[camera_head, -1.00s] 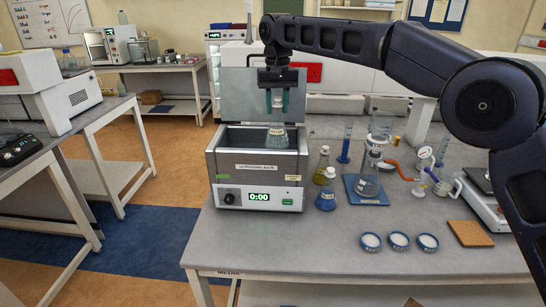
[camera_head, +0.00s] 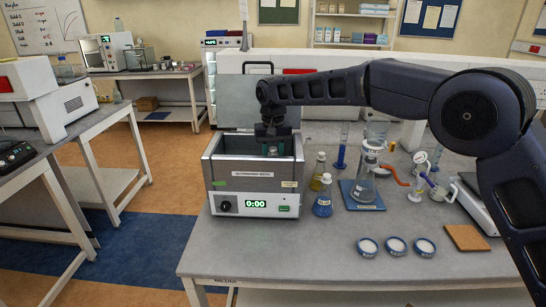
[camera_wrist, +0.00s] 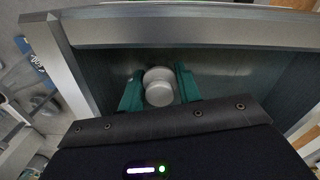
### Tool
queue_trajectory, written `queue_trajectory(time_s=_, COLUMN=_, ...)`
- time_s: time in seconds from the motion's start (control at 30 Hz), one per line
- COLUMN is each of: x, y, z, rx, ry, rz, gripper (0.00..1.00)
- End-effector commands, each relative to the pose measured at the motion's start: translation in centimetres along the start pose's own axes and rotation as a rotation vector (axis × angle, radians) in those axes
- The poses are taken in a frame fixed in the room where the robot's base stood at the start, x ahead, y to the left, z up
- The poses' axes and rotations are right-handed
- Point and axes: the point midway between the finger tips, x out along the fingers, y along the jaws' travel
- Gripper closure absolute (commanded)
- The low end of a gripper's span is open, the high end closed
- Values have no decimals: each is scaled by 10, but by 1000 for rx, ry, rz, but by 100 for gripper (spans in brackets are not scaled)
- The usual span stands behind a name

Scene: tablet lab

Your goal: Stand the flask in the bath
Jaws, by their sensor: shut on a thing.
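The ultrasonic bath (camera_head: 255,190) is a steel box on the bench with its lid raised behind it. Its display reads 0:00. My gripper (camera_head: 273,149) reaches down into the open top of the bath. In the wrist view my green fingers (camera_wrist: 159,90) are shut on the white-topped neck of the flask (camera_wrist: 158,88). The flask's body is hidden below its top there, and behind the bath's front wall in the head view. I cannot tell whether its base touches the bath floor.
A yellow flask (camera_head: 318,172) and a blue flask (camera_head: 323,198) stand just right of the bath. A larger flask (camera_head: 365,180) stands on a blue base beyond them. Several labelled dishes (camera_head: 396,246) lie on the front right of the bench.

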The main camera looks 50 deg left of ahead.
Motion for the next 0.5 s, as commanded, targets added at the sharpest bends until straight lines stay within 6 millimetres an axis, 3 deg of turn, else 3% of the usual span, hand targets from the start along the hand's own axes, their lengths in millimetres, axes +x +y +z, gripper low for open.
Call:
queue_trajectory(time_s=0.47, x=11, y=0, z=0, rx=0, ry=1, rz=0, gripper=100)
queue_trajectory(time_s=0.5, x=11, y=0, z=0, rx=0, ry=1, rz=0, gripper=58)
